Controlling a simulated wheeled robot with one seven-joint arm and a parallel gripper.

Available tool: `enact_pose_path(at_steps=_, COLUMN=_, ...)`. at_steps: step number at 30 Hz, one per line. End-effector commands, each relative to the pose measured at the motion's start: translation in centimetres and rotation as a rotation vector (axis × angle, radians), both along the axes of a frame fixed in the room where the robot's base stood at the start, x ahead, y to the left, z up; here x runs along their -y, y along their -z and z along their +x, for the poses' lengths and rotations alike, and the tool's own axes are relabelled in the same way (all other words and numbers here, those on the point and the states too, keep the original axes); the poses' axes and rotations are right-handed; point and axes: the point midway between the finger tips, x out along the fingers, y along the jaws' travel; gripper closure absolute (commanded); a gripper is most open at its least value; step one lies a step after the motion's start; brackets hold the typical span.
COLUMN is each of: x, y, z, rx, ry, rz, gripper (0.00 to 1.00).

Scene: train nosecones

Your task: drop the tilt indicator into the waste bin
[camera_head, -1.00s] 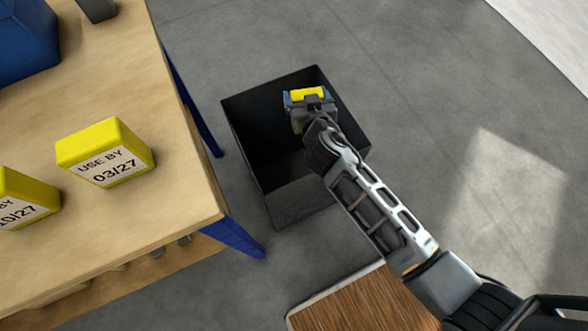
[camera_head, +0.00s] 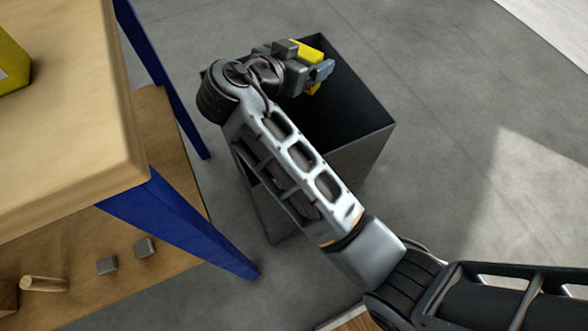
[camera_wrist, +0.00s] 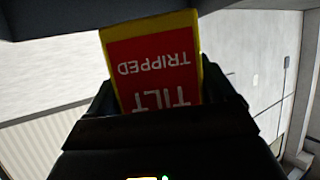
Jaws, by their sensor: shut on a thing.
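The tilt indicator is a yellow block (camera_head: 306,50) held at the end of my arm in the head view. In the wrist view its red label (camera_wrist: 155,75) reads "TILT TRIPPED", upside down. My gripper (camera_head: 316,76) is shut on it, with the block showing on both sides of the jaw. The waste bin (camera_head: 350,152) is a dark, open-topped box on the floor. The gripper and block are seen over the bin's opening, near its far side. My arm hides the bin's left part. The height of the block above the rim is hard to tell.
A wooden workbench (camera_head: 60,130) with blue legs (camera_head: 185,225) stands left of the bin. A yellow block (camera_head: 10,62) sits on its top. The floor (camera_head: 440,130) to the right is clear.

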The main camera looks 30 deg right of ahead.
Motion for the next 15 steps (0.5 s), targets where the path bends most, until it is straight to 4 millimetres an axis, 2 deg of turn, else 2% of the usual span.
enact_pose_path(at_steps=5, x=0.0, y=1.0, z=0.0, rx=-0.001, ry=0.003, rz=-0.001, gripper=0.47)
enact_pose_path(at_steps=15, x=0.0, y=4.7, z=0.0, rx=0.000, ry=0.000, rz=-0.001, gripper=0.47)
